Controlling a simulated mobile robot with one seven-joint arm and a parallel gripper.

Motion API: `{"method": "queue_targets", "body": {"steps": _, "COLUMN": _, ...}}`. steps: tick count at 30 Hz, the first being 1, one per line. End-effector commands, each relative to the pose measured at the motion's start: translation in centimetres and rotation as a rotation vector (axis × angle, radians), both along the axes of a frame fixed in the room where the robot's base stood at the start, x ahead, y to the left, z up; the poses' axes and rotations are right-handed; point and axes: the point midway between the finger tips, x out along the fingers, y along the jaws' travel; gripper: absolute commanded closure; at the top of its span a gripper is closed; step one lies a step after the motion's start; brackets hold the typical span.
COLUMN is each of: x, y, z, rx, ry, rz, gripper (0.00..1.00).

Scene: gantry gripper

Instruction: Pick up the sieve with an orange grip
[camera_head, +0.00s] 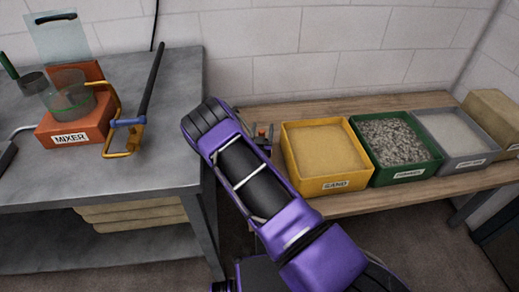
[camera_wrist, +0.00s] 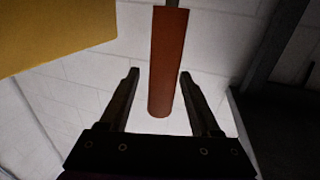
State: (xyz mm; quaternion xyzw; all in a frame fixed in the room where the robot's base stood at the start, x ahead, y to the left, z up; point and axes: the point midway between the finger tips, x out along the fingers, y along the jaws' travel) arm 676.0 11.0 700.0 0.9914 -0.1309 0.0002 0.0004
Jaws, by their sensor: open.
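In the wrist view an orange-brown cylindrical grip (camera_wrist: 169,60) hangs into the picture from the top, with a thin grey rod at its upper end. The rest of the sieve is out of this view. My gripper (camera_wrist: 160,74) is open, with one finger on each side of the grip and a visible gap to both. Whether the grip is fully between the fingers in depth I cannot tell. In the head view my purple arm covers much of the left end of the wooden bench (camera_head: 380,197); a small dark and orange bit (camera_head: 263,132) shows beside it.
A yellow sand tray (camera_head: 326,185), a green gravel tray (camera_head: 405,174) and a grey tray (camera_head: 462,160) stand in a row right of my arm. On the left, a metal table (camera_head: 150,180) holds an orange mixer (camera_head: 70,128) with a yellow frame.

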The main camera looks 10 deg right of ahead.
Motion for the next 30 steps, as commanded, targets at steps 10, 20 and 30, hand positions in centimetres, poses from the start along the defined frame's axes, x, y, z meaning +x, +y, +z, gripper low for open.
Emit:
{"method": "queue_targets", "body": {"steps": 10, "x": 0.41, "y": -0.08, "z": 0.03, "rx": 0.0, "ry": 0.001, "rz": 0.0, "gripper": 0.47}}
{"method": "queue_targets", "body": {"steps": 20, "x": 0.41, "y": -0.06, "z": 0.04, "rx": 0.001, "ry": 0.0, "rz": 0.001, "gripper": 1.0}}
{"method": "queue_targets", "body": {"steps": 30, "x": 0.45, "y": -0.05, "z": 0.66, "rx": 0.001, "ry": -0.002, "rz": 0.0, "gripper": 1.0}}
